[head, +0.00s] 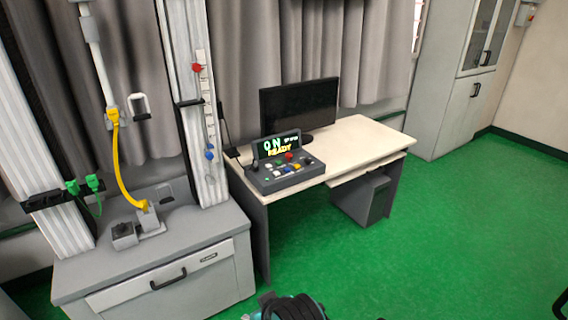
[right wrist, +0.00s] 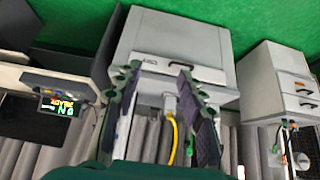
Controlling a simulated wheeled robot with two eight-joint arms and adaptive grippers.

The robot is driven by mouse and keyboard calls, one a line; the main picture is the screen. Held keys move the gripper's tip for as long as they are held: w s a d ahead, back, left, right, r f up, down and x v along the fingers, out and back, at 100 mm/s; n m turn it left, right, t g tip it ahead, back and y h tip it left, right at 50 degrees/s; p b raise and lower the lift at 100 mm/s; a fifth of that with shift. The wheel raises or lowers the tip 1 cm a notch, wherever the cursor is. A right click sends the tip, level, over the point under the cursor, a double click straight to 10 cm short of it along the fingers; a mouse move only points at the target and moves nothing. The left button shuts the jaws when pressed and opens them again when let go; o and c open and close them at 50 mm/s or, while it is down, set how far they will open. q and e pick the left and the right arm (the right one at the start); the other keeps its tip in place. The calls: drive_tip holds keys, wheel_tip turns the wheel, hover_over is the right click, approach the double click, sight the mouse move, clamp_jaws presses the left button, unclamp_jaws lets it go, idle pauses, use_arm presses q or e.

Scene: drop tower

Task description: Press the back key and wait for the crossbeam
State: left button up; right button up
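The control box (head: 285,178) sits on the desk in the head view, with several small coloured keys and a red knob on top. Its screen (head: 277,146) reads ON and READY; it also shows upside down in the right wrist view (right wrist: 62,105). Which key is the back key cannot be read. The drop tower has two pale columns (head: 190,100) on a grey base cabinet (head: 160,265). I cannot make out a crossbeam for certain. My right gripper (right wrist: 160,100) is open and empty, apart from the box. My left gripper cannot be identified in either view.
A white desk (head: 365,143) with a monitor (head: 298,107) stands right of the tower. A yellow strap (head: 124,175) hangs between the columns. A computer case (head: 362,198) is under the desk.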

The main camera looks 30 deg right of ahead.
clamp_jaws()
idle(1.3)
